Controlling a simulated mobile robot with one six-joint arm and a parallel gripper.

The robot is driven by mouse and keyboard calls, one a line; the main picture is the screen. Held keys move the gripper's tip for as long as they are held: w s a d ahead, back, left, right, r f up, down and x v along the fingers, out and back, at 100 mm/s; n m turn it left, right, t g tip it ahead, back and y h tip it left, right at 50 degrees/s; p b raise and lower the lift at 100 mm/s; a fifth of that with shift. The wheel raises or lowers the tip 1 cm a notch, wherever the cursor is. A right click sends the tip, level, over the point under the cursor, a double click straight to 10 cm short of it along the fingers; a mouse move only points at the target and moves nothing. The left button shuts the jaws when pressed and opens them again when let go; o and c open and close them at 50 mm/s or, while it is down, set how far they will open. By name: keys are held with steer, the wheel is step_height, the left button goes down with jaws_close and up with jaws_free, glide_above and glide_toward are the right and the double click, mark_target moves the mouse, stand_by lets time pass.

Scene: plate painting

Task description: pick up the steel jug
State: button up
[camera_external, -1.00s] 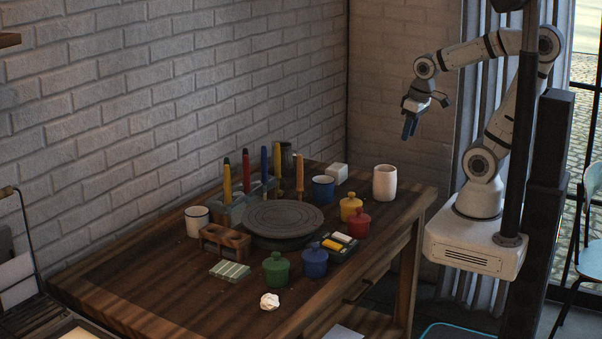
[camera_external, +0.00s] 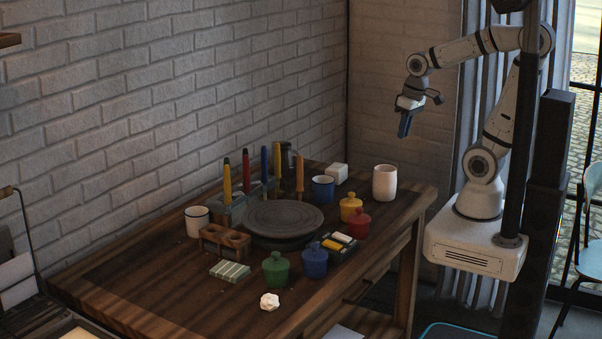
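A dark, metallic-looking vessel (camera_external: 290,158), which seems to be the steel jug, stands at the back of the table near the brick wall. Brush-like tools with coloured handles stand in front of it and hide part of it; I cannot make out its handle or spout. My gripper (camera_external: 404,124) hangs in the air above the table's far right end, fingers pointing down. It is well to the right of the jug and higher, apart from everything. It looks empty, but the finger gap cannot be made out.
Several coloured lidded pots, such as the red one (camera_external: 359,223), stand along the right edge. The tall handles (camera_external: 264,165) stand close to the jug.

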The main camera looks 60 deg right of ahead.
steer(key=w+a+f+m+g+y+b, duration=0.15)
steer(key=w+m+y, duration=0.25)
steer(key=w, duration=0.7)
steer(key=m+t+y+b, duration=0.3)
steer(key=m+t+y, duration=0.2)
steer(key=m+y, duration=0.45)
glide_toward(287, 161)
steer(key=s+a, duration=0.1)
steer(key=s+a+f, duration=0.1)
steer(key=shift+s+a+f+m+h, duration=0.1)
steer(key=shift+a+f+m+h, duration=0.15)
steer(key=shift+f+h, duration=0.1)
steer(key=shift+a, duration=0.1)
steer(key=p+x, duration=0.1)
steer(key=x, duration=0.6)
steer(key=shift+a+f, duration=0.2)
steer(key=shift+a, duration=0.05)
steer(key=shift+c, duration=0.3)
jaws_close()
